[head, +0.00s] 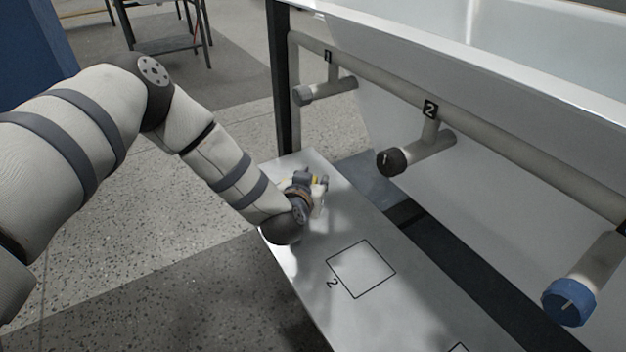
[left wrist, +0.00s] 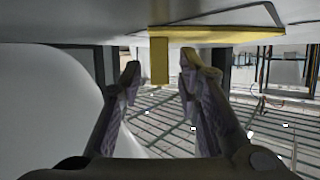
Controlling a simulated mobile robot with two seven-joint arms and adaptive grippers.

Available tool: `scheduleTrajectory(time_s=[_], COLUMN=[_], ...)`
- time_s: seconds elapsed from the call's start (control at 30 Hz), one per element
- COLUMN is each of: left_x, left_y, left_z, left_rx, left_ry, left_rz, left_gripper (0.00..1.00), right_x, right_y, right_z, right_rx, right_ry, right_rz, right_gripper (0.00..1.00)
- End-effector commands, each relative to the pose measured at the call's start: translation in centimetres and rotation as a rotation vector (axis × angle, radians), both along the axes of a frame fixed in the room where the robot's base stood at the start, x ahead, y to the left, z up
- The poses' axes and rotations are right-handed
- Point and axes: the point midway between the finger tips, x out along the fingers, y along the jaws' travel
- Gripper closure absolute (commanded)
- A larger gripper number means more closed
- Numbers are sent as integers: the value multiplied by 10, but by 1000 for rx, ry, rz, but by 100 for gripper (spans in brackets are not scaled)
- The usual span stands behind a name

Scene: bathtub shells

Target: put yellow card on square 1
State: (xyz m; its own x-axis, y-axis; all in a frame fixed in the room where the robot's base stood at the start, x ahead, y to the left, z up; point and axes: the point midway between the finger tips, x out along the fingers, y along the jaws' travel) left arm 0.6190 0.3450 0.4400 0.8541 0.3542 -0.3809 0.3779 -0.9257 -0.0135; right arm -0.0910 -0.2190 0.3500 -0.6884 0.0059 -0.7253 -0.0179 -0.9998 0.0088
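In the left wrist view, which looks upside down, the yellow card (left wrist: 215,33) lies flat against the pale board. Its yellow tab (left wrist: 159,62) sticks out between my fingers. My left gripper (left wrist: 160,75) is open around the tab, with gaps on both sides. In the head view my left gripper (head: 318,181) is low over the far end of the board (head: 345,215), and only a bit of yellow shows at its fingers. Square 1 is hidden behind the gripper there; a dark line beside the card shows in the wrist view. My right gripper is not in view.
An outlined square marked 2 (head: 361,269) is empty, nearer on the board. The white bathtub shell (head: 500,190) stands to the right, with a grey pipe (head: 385,84) and capped stubs, one with a blue cap (head: 568,302). A dark post (head: 281,75) rises behind the board.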

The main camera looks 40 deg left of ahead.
Motion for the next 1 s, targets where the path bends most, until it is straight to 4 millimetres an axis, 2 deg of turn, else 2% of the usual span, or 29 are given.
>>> scheduleTrajectory(time_s=[0.13, 0.23, 0.53, 0.7, 1.0], left_x=[0, -10, -73, -97, -103], left_y=[0, -5, -32, -41, -43], left_z=[3, 11, 41, 49, 48], left_rx=[-1, -1, -1, -1, 0], left_ry=[-2, 0, -1, 0, 1], left_rz=[1, -2, -4, -2, 0], left_gripper=[69, 69, 69, 69, 69], right_x=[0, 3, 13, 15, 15], right_y=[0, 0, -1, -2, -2], right_z=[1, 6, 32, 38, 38], right_rx=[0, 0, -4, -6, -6], right_ry=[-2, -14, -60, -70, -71], right_rz=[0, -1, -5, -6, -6], right_gripper=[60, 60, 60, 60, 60])
